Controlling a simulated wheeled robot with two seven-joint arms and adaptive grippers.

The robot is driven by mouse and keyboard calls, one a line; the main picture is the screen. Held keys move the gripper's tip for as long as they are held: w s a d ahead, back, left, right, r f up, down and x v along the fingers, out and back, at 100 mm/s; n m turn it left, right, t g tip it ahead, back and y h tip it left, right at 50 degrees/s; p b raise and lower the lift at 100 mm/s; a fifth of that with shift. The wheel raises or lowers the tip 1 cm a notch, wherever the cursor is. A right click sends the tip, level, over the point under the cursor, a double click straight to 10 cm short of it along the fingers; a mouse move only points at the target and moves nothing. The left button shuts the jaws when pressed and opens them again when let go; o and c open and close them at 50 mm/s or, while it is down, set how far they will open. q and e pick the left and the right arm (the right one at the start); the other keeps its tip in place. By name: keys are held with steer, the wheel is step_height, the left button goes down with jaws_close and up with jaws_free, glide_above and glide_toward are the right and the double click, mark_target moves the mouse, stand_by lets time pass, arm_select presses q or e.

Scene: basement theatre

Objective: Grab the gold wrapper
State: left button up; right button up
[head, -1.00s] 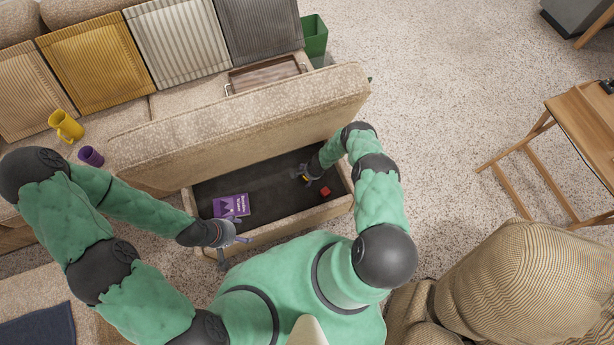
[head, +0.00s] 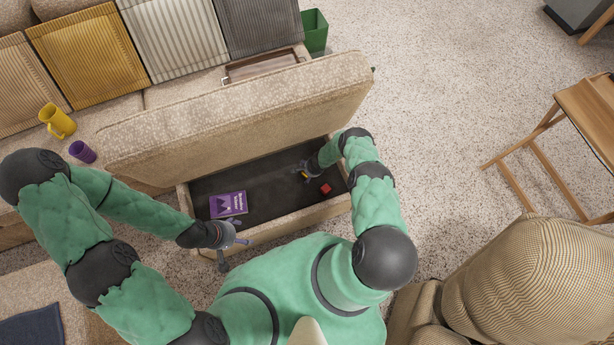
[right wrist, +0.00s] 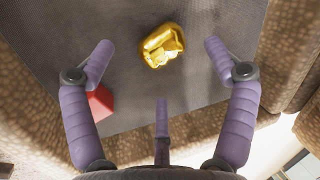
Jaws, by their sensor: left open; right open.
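The gold wrapper (right wrist: 162,46) is a crumpled shiny piece lying on the dark floor of the storage ottoman's open compartment. In the right wrist view it lies between and just beyond the fingertips of my right gripper (right wrist: 158,62), which is open and empty. In the head view the right gripper (head: 304,173) is inside the compartment, and a small bit of gold wrapper (head: 305,174) shows at its fingers. My left gripper (head: 228,243) is open and empty at the front edge of the ottoman.
A red cube (right wrist: 100,101) lies beside the right gripper's left finger. A purple book (head: 228,204) lies in the compartment's left part. The raised padded lid (head: 240,110) stands behind, and the compartment's front wall (head: 290,224) is close. A yellow mug (head: 58,122) and purple cup (head: 82,152) sit on the sofa.

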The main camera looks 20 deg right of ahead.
steer(key=shift+f, duration=0.2)
steer(key=b+x, duration=0.2)
steer(key=b, duration=0.1)
steer(key=b+x, duration=0.1)
steer(key=shift+w+d, duration=0.1)
steer(key=shift+d, duration=0.15)
steer(key=shift+b+x, duration=0.95)
steer(key=shift+b, duration=0.4)
steer(key=c, duration=1)
